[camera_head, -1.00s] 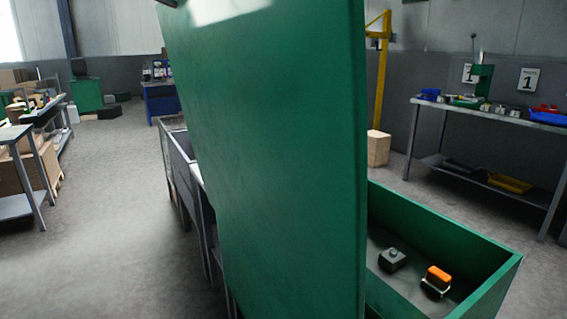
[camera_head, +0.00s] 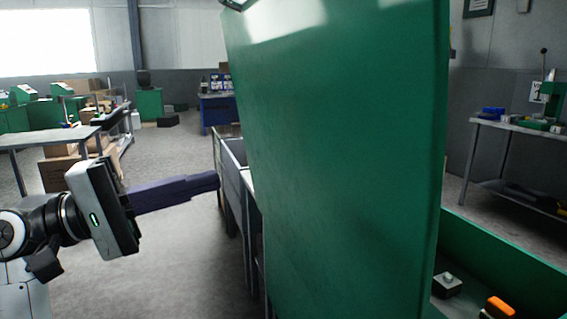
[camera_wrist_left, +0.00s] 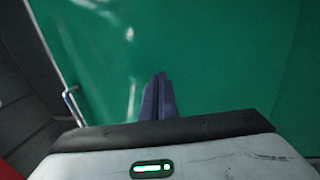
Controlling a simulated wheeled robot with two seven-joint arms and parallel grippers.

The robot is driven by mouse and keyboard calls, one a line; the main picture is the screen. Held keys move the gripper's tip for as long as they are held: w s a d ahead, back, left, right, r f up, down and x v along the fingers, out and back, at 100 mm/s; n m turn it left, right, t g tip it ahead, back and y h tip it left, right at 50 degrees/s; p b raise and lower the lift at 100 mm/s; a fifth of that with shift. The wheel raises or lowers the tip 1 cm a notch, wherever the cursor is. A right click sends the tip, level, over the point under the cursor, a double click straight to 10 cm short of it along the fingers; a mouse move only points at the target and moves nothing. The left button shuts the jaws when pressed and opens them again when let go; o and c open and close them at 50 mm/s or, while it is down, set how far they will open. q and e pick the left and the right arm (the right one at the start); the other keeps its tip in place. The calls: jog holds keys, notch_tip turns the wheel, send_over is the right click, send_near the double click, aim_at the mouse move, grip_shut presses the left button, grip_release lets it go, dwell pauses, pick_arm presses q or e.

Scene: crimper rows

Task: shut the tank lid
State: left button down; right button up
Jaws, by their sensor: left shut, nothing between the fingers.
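The tank lid (camera_head: 345,150) is a large green panel standing steeply upright, so the tank is open. The green tank (camera_head: 500,247) shows behind it at the lower right. A metal handle (camera_head: 236,4) shows at the lid's top edge, and also at the left in the left wrist view (camera_wrist_left: 72,105). My left gripper (camera_head: 216,180) is shut and empty, left of the lid in the head view. Its fingertips (camera_wrist_left: 161,77) point toward the green lid (camera_wrist_left: 225,60) in the wrist view; I cannot tell whether they touch it. My right gripper is not in view.
A dark block (camera_head: 447,284) and an orange-topped object (camera_head: 499,308) lie in the tank. A grey metal bench or frame (camera_head: 232,170) stands beyond the fingers. A workbench (camera_head: 530,130) stands at the right. Open floor (camera_head: 175,255) lies left of the lid.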

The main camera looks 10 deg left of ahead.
aim_at(305, 156)
pick_arm(q)
jog(key=p+x, duration=0.1)
jog(key=x, duration=1.2)
jog(key=shift+d, duration=0.1)
